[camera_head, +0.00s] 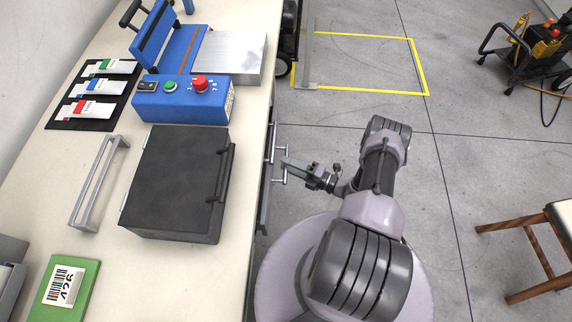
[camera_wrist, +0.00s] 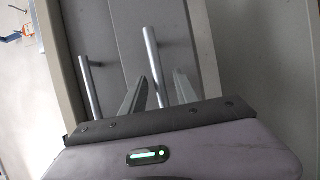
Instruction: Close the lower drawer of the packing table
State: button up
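The packing table (camera_head: 250,290) fills the left of the head view. Two bar handles show at its right side: one close under the table edge (camera_head: 271,136) and a second (camera_head: 284,165) standing farther out, at what looks like the lower drawer. My gripper (camera_head: 290,165) is beside this outer handle. In the wrist view two grey drawer fronts carry a left handle (camera_wrist: 90,88) and a right handle (camera_wrist: 153,58). My gripper's fingers (camera_wrist: 160,78) are apart, with the right handle's bar seen between them. Contact and how far the drawer is out cannot be told.
On the table are a dark lidded box (camera_head: 175,185), a blue control box (camera_head: 185,103) and a green label block (camera_head: 66,285). A wooden stool (camera_head: 535,245) stands at right. A yellow floor marking (camera_head: 427,70) lies behind; floor between is clear.

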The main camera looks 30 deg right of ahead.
jog(key=shift+w+a, duration=0.25)
jog(key=shift+w, duration=0.15)
grip_shut()
dwell(1.2)
